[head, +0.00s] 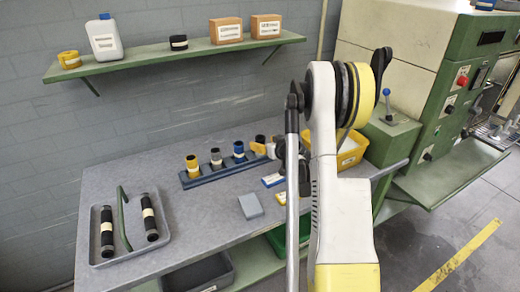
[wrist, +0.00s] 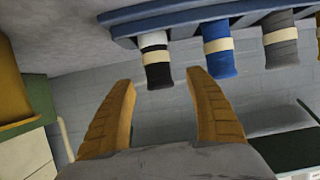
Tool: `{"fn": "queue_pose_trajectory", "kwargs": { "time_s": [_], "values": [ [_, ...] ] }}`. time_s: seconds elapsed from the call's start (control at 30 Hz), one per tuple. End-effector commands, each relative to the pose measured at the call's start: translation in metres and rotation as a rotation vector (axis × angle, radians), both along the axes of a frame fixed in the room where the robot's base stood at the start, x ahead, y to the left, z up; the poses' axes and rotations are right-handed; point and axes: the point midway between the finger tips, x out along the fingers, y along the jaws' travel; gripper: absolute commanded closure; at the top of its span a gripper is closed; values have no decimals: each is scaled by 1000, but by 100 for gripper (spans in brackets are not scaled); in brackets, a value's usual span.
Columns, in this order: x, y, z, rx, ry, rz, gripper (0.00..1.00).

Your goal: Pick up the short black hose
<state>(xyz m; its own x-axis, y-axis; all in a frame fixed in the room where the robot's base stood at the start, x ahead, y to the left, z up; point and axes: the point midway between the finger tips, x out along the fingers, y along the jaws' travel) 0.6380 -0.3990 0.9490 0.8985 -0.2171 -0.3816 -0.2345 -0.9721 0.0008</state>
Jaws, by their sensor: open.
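A short black hose (head: 260,139) with a pale band stands upright at the right end of a blue rack (head: 215,176) on the grey table. In the wrist view the scene appears inverted, and the black hose (wrist: 157,68) hangs from the rack (wrist: 190,22). My gripper (wrist: 158,80) is open and empty. The hose's end shows between and just beyond the fingertips, with no visible contact. In the head view my gripper (head: 264,149) is partly hidden by my arm, close to the rack's right end.
Blue (head: 239,150), grey (head: 216,157) and yellow (head: 192,165) hoses stand on the same rack. A yellow bin (head: 352,150) is at right. A shelf (head: 150,62) hangs above.

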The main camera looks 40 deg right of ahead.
Motion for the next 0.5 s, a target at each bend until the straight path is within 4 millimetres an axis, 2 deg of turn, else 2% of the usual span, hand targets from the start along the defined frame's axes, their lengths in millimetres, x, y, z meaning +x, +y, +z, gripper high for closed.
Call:
{"fn": "queue_pose_trajectory", "kwargs": {
  "time_s": [0.03, 0.2, 0.47, 0.5],
  "values": [
    [8, -4, -6, -1, 0, 1, 36],
    [28, -9, -13, 1, 1, 2, 36],
    [31, -10, -13, 0, 0, 1, 36],
    [31, -10, -12, 0, 0, 1, 41]
  ]
}}
